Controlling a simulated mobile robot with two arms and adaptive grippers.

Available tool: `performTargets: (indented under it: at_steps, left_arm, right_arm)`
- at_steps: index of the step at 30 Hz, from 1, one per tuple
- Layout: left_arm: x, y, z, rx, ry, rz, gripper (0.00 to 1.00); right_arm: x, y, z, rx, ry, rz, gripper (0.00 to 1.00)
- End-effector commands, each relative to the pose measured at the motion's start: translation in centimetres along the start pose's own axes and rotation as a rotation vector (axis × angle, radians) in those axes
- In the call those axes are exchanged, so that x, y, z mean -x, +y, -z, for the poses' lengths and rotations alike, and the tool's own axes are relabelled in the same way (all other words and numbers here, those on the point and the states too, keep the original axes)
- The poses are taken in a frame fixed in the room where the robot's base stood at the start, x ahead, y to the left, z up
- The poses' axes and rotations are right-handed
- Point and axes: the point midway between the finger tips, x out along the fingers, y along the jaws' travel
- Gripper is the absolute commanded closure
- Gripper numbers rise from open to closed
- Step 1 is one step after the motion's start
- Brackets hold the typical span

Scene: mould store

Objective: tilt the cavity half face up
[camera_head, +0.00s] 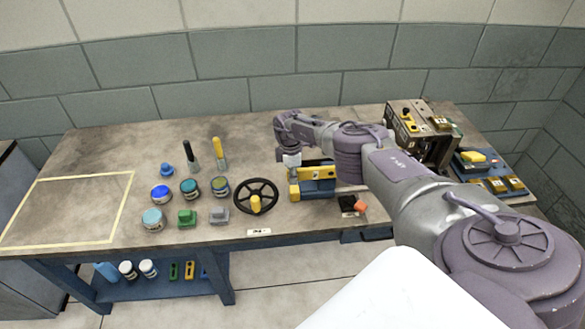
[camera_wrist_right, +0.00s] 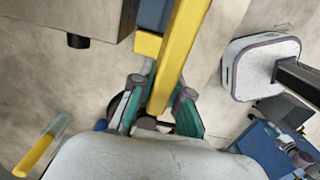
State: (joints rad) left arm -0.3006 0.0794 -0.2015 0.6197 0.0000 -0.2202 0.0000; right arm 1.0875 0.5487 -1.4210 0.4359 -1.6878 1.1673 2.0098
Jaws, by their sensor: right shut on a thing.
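A blue block with a yellow bar (camera_head: 318,173), apparently the cavity half, stands near the middle of the bench, right of a dark handwheel. Its inner face cannot be made out. My right gripper (camera_head: 291,160) reaches in from the right and is at the left end of this block. In the right wrist view the two fingers (camera_wrist_right: 160,115) are shut on the yellow bar (camera_wrist_right: 180,50), with part of the blue body (camera_wrist_right: 153,15) above. My left gripper is not in view.
The handwheel (camera_head: 256,197) and several jars and tools lie to the left. A small dark square with an orange piece (camera_head: 360,206) is at the front. A machine box (camera_head: 422,132) and blue tray (camera_head: 480,160) stand right. A yellow-outlined area (camera_head: 70,210) at far left is clear.

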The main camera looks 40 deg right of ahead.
Motion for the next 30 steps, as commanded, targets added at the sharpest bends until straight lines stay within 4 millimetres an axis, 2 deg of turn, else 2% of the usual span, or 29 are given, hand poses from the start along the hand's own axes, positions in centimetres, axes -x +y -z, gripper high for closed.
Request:
performTargets:
  at_steps: [1, 2, 6, 16, 20, 25, 30]
  left_arm:
    - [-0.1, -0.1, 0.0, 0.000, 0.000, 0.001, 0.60]
    - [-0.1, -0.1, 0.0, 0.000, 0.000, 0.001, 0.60]
    - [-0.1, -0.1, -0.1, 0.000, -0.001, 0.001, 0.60]
    - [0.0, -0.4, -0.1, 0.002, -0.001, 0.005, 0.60]
    - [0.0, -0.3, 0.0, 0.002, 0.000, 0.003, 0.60]
    - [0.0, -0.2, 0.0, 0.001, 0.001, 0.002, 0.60]
    - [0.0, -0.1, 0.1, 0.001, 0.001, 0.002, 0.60]
  right_arm:
    - [-0.5, -0.4, -0.1, 0.003, -0.005, 0.010, 1.00]
    - [-0.6, -0.4, -0.1, 0.003, -0.005, 0.010, 0.81]
    - [-0.5, -0.4, -0.1, 0.003, -0.003, 0.009, 0.58]
    - [-0.1, -0.2, -0.1, 0.001, -0.001, 0.005, 0.58]
    - [0.8, 0.0, -0.1, 0.003, 0.000, 0.003, 0.58]
    - [3.2, -0.1, -0.1, 0.004, 0.000, 0.002, 0.58]
    - [7.2, 0.0, -0.1, 0.002, 0.000, 0.002, 0.58]
